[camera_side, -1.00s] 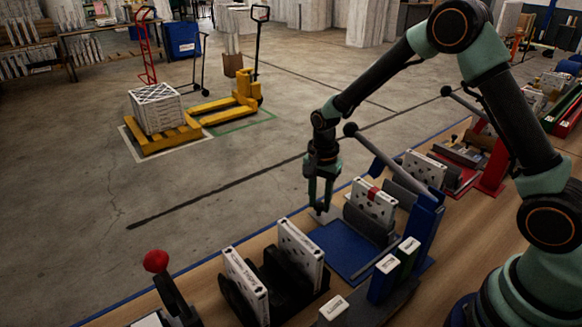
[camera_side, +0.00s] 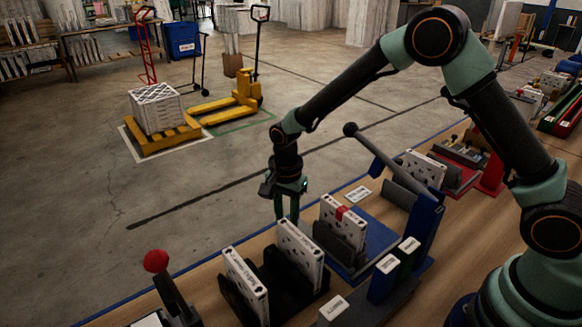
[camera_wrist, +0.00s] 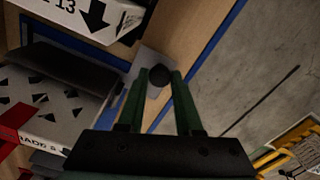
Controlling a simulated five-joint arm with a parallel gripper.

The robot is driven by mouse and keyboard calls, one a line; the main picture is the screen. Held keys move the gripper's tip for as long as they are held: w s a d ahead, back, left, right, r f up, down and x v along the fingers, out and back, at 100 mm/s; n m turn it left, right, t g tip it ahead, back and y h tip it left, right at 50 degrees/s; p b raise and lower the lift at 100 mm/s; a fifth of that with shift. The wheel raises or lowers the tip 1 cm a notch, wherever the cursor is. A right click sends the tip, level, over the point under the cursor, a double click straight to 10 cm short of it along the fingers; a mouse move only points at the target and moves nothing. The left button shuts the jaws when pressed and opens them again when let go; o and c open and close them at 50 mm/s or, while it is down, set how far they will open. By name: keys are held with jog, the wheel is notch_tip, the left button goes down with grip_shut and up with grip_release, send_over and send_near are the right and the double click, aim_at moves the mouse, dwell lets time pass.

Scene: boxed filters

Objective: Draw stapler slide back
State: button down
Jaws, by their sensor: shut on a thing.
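The blue stapler (camera_side: 424,226) stands on the bench with its lever raised, a dark ball on the lever's end. Its slide (camera_side: 336,246) is a dark cradle on a blue base plate (camera_side: 378,232), holding an upright white filter box (camera_side: 342,226) with a red band. The slide sits at the plate's left end, away from the stapler. My gripper (camera_side: 287,216) points down just left of the box. In the wrist view its green fingers (camera_wrist: 160,82) are shut on a small dark round knob (camera_wrist: 160,75). The red-banded box (camera_wrist: 38,118) shows at left there.
A black rack (camera_side: 278,285) with white filter boxes (camera_side: 300,252) stands close in front of the slide. A red-knobbed lever (camera_side: 157,262) is at lower left. A white card (camera_side: 358,194) lies by the bench's far edge. Another stapling station (camera_side: 462,165) stands behind.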

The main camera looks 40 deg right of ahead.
jog(key=shift+a+r, duration=0.1)
jog(key=shift+a, duration=0.2)
jog(key=c, duration=0.6)
grip_release()
jog(key=shift+d, duration=0.1)
notch_tip(320, 180, up, 12)
